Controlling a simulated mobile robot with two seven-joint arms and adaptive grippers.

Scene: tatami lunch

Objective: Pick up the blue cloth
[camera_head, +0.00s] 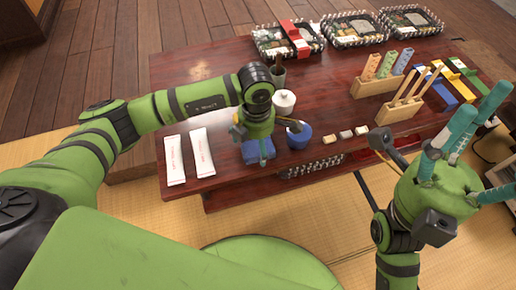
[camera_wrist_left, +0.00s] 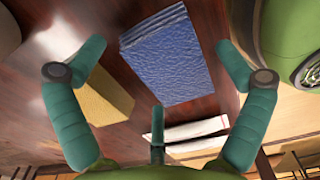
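The blue cloth (camera_head: 258,152) lies folded on the dark red wooden table (camera_head: 225,65), near its front edge. My left gripper (camera_head: 254,134) is over it and hides part of it in the head view. In the left wrist view the cloth (camera_wrist_left: 168,62) shows as a layered textured rectangle. The fingers of the left gripper (camera_wrist_left: 160,60) are spread around its outline there, with nothing held. Whether any finger touches the cloth cannot be told. My right gripper (camera_head: 470,145) is raised at the right, its teal fingers spread and empty.
Two white packets (camera_head: 202,152) lie left of the cloth. A blue cup (camera_head: 299,137) and a white lidded pot (camera_head: 284,103) stand close on its right. Wooden holders (camera_head: 399,110) and lunch boxes (camera_head: 287,38) stand farther off. A tan block (camera_wrist_left: 99,98) is near one left finger.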

